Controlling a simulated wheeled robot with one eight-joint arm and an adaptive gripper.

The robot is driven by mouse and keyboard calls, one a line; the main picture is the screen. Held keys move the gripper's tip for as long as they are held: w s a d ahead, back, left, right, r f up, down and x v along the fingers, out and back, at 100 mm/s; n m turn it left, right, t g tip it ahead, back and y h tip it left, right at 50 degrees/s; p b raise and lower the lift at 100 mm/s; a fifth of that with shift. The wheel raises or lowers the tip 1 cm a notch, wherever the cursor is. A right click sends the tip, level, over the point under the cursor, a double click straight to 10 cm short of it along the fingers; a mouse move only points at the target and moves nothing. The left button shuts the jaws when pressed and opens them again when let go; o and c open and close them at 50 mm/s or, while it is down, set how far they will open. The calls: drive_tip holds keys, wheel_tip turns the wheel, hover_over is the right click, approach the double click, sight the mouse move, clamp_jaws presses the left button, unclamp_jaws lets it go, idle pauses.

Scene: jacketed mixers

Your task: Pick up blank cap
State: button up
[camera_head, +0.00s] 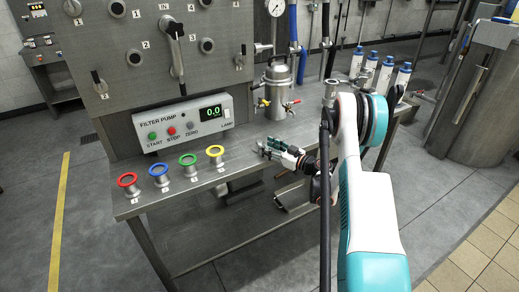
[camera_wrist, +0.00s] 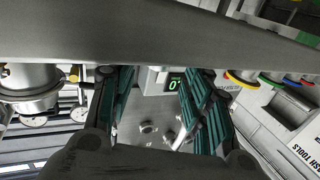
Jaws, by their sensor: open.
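My gripper (camera_head: 273,148) is low over the front part of the steel bench, right of the yellow-ringed fitting (camera_head: 215,153). In the wrist view its dark green fingers (camera_wrist: 158,105) are spread apart, with nothing held between them. I cannot surely pick out the blank cap in either view. Between and beyond the fingers, the wrist view shows a grey surface with small round metal fittings (camera_wrist: 148,128), too small to name. A wide grey bar (camera_wrist: 150,32) crosses the top of that view and hides what lies behind it.
The filter pump box (camera_head: 185,122) stands behind the red-, blue-, green- and yellow-ringed fittings. A steel vessel (camera_head: 277,90) with valves stands behind my gripper. Several white-blue cylinders (camera_head: 385,75) stand at the back right. The bench front has some clear room.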

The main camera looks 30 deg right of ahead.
sight(259, 141)
drive_tip(key=b+x, duration=0.2)
drive_tip(key=x, duration=0.3)
drive_tip(key=shift+d+r, duration=0.1)
drive_tip(key=shift+r, duration=0.1)
drive_tip(key=shift+c, duration=0.2)
clamp_jaws()
